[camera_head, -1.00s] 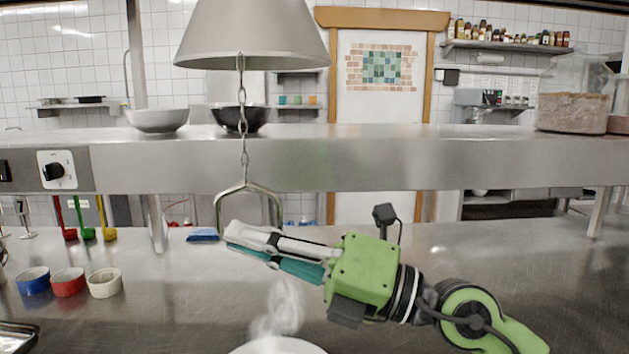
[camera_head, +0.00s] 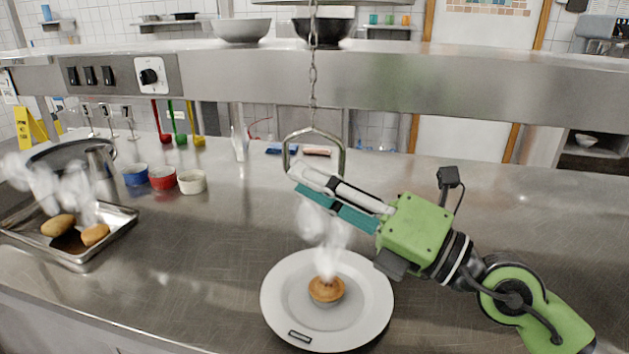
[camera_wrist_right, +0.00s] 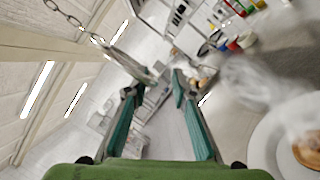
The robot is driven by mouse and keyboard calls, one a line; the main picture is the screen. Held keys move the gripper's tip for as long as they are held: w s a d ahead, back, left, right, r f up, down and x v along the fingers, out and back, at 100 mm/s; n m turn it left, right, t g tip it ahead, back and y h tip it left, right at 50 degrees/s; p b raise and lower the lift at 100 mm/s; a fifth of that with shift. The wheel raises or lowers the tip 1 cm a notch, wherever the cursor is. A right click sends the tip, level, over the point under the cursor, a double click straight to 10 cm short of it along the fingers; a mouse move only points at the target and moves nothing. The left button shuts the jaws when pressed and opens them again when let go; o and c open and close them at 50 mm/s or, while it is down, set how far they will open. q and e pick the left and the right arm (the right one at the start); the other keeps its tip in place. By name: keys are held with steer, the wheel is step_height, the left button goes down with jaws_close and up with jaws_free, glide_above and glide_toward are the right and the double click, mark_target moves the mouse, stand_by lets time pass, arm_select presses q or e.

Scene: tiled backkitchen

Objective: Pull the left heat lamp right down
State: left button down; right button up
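A metal pull handle (camera_head: 345,160), a stirrup shape on a chain (camera_head: 313,80), hangs in front of the steel shelf in the head view. The lamp shade above it is almost wholly cut off by the top edge. My right gripper (camera_head: 312,186) is at the handle's lower end, its fingers overlapping it. In the right wrist view the handle (camera_wrist_right: 125,62) and chain (camera_wrist_right: 72,18) reach down to the fingertips. The fingers of my right gripper (camera_wrist_right: 157,88) are apart there; I cannot tell whether they touch the handle. My left gripper is not in view.
A white plate (camera_head: 280,295) with a steaming pie (camera_head: 327,289) stands below the gripper. A metal tray (camera_head: 110,235) with pastries is at left. Coloured ramekins (camera_head: 163,177) and a switch panel (camera_head: 150,76) are left of the handle.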

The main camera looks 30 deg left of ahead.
steer(key=shift+d+r, duration=0.1)
steer(key=shift+d, duration=0.05)
steer(key=v, duration=1.1)
steer(key=shift+d+f, duration=0.2)
steer(key=shift+d, duration=0.15)
